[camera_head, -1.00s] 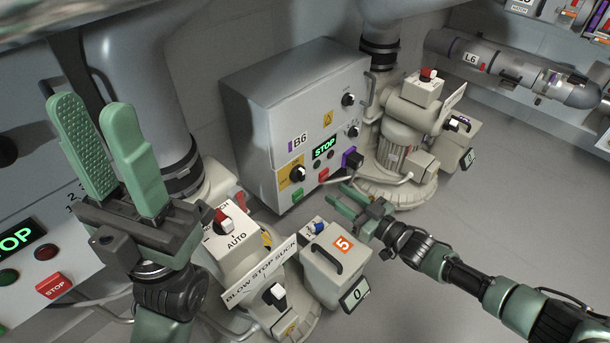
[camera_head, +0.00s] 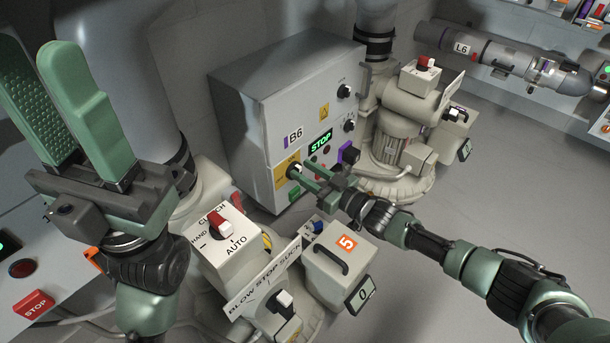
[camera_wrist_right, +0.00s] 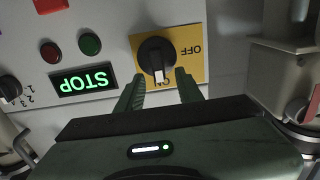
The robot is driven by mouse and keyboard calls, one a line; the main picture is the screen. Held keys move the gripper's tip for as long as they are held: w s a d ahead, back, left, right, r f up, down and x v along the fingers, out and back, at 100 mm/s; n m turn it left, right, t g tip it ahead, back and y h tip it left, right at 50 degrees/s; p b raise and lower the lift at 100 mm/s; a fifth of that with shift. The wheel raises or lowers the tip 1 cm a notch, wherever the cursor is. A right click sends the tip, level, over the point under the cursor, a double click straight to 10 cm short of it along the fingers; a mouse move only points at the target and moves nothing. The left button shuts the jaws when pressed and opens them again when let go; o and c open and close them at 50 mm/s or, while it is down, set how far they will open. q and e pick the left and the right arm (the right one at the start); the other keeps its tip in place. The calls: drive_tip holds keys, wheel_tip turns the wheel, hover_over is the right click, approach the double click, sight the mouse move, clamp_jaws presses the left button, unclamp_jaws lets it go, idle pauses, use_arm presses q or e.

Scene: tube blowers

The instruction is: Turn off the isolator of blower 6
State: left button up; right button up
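The isolator of blower 6 is a black rotary knob on a yellow ON/OFF plate (camera_head: 281,180) on the front of the grey B6 cabinet (camera_head: 240,130). In the right wrist view, seen upside down, the knob (camera_wrist_right: 156,53) has a white pointer directed at ON. My right gripper (camera_head: 304,176) is close in front of the knob. Its fingertips (camera_wrist_right: 162,86) are apart, with the knob between or just beyond them; I cannot tell whether they touch it. My left gripper (camera_head: 62,110) is raised at the left, fingers apart and empty, away from the cabinet.
A green STOP display (camera_head: 320,142) and more knobs sit on the cabinet front. Another blower (camera_head: 400,135) stands right of the cabinet. Open floor lies at the right.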

drive_tip(key=shift+w+a, duration=0.15)
drive_tip(key=shift+w, duration=0.05)
drive_tip(key=shift+c, duration=0.3)
clamp_jaws()
